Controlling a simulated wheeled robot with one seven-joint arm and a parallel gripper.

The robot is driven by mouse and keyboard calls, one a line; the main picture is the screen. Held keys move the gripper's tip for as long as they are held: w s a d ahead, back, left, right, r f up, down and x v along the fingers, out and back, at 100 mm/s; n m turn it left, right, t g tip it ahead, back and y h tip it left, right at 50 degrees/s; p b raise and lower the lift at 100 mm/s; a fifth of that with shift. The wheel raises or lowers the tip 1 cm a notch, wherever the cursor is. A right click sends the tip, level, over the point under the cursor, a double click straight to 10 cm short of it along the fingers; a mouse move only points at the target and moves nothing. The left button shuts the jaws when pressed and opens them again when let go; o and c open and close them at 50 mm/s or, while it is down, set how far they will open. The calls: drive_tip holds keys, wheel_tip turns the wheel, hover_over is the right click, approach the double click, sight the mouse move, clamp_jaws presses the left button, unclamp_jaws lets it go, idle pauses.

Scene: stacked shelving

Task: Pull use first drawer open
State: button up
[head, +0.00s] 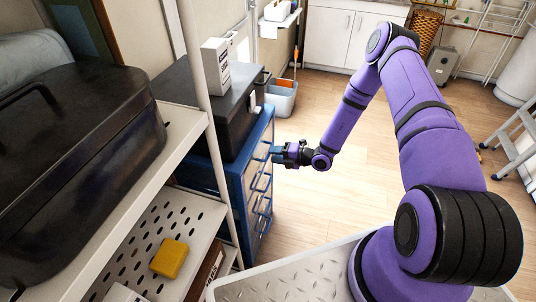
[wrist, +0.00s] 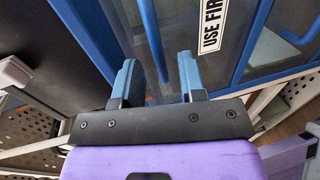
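A blue cabinet (head: 205,178) with a stack of drawers stands beyond the shelving in the head view. The use first drawer (wrist: 178,22) shows in the wrist view with a white label (wrist: 212,25) reading "USE FIR", the rest cut off. A blue bar handle (wrist: 153,40) runs down its front. My gripper (head: 276,152) is at the upper drawers, level with the handles. In the wrist view my gripper (wrist: 157,70) has its two blue fingers apart, with the handle's lower end between or just ahead of them. Whether they touch it I cannot tell.
White shelving (head: 190,125) with a black container (head: 80,150) and a yellow block (head: 170,258) is at left. The wooden floor (head: 320,215) right of the drawers is clear.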

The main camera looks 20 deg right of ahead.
drive_tip(key=shift+x, duration=1.6)
clamp_jaws()
